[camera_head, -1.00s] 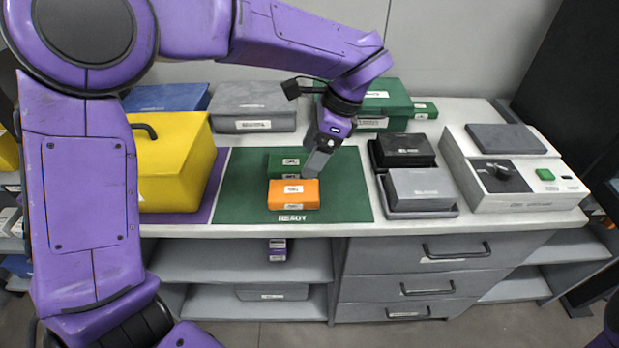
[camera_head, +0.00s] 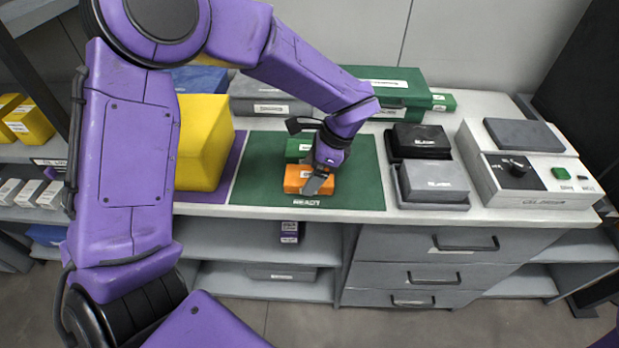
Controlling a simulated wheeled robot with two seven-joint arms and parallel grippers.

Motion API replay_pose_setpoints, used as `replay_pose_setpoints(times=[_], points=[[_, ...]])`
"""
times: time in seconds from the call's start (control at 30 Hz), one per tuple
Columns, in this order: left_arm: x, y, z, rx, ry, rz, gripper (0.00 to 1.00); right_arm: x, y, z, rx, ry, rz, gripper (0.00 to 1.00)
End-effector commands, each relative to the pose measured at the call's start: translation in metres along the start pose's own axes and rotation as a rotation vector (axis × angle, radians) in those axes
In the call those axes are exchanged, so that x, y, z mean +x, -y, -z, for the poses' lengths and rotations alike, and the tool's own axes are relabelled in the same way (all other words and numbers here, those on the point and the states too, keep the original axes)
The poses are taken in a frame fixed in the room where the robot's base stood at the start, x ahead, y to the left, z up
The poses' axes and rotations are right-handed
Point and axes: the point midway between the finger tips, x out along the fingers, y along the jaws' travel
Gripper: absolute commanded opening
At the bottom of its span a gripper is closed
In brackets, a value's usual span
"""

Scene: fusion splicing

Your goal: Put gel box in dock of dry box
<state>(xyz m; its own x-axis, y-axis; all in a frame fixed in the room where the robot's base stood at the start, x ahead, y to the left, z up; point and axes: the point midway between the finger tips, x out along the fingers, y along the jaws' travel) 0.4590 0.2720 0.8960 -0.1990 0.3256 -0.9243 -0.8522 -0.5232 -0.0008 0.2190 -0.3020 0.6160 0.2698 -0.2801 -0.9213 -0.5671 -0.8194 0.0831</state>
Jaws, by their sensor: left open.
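A small orange box (camera_head: 297,183) with a white label lies on the green mat (camera_head: 355,180). A small green box (camera_head: 298,147) lies just behind it. The labels are too small to read, so I cannot tell which one is the gel box. My left gripper (camera_head: 318,183) is open, pointing down at the right part of the orange box and partly covering it. I cannot tell whether it touches the box. A large yellow box (camera_head: 203,145) stands left of the mat, partly hidden by my left arm. I cannot make out which container is the dry box. My right gripper is not in view.
Right of the mat are a black box (camera_head: 421,139) and a grey box (camera_head: 434,178) in trays. Large green boxes (camera_head: 385,80) and a grey case (camera_head: 262,105) stand behind. The mat's right part is clear.

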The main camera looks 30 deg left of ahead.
Motion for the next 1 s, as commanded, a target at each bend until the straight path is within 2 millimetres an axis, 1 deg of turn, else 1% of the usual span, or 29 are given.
replay_pose_setpoints(times=[0.63,0.93,0.97,1.0], points=[[0.0046,0.0001,0.0019,0.0,0.0,0.0,0.83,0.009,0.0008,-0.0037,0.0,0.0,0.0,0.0],[0.0041,0.0001,0.0018,0.0,0.0,0.0,0.83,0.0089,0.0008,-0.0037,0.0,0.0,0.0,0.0],[0.0041,0.0001,0.0018,0.0,0.0,0.0,0.73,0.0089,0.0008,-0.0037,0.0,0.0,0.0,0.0],[0.0041,0.0001,0.0018,0.0,0.0,0.0,0.6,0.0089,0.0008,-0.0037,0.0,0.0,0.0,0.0]])
